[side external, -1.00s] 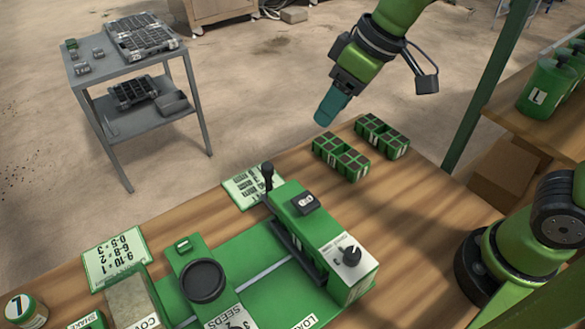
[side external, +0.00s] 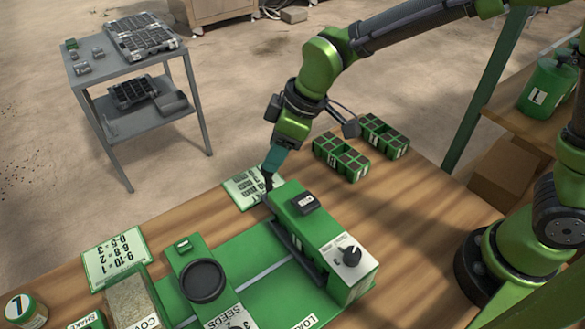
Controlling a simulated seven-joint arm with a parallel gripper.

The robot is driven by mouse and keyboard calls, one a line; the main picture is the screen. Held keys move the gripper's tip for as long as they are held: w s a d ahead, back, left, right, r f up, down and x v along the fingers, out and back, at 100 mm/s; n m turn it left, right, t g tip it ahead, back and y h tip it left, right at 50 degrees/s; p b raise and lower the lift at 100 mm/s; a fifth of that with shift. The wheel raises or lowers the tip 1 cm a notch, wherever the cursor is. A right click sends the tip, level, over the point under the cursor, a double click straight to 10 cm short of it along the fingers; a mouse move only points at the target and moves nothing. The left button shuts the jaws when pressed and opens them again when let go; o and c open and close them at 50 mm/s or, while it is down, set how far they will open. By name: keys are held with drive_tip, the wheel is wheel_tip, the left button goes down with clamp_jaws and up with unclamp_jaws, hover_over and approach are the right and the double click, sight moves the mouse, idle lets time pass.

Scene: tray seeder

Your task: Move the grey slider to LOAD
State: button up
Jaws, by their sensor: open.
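The green tray seeder stands on the wooden bench, with a tall green box (side external: 318,235) on its right side. The box carries a small dark display and a black knob. A dark grey bar, likely the slider (side external: 296,251), runs along the box's left side. The white LOAD label (side external: 299,322) is partly cut off at the bottom edge. My gripper (side external: 268,181) points down at the far end of the box, over the dark upright handle seen there. The fingers overlap the handle in this view; I cannot tell whether they touch it.
A round black hopper (side external: 204,280) stands left of the box. Two green seed trays (side external: 341,158) (side external: 384,136) sit behind it on the bench. A printed card (side external: 245,188) lies behind my gripper. The bench (side external: 420,215) is clear right of the box.

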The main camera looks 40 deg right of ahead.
drive_tip(key=shift+x, duration=2)
drive_tip(key=shift+c, duration=0.4)
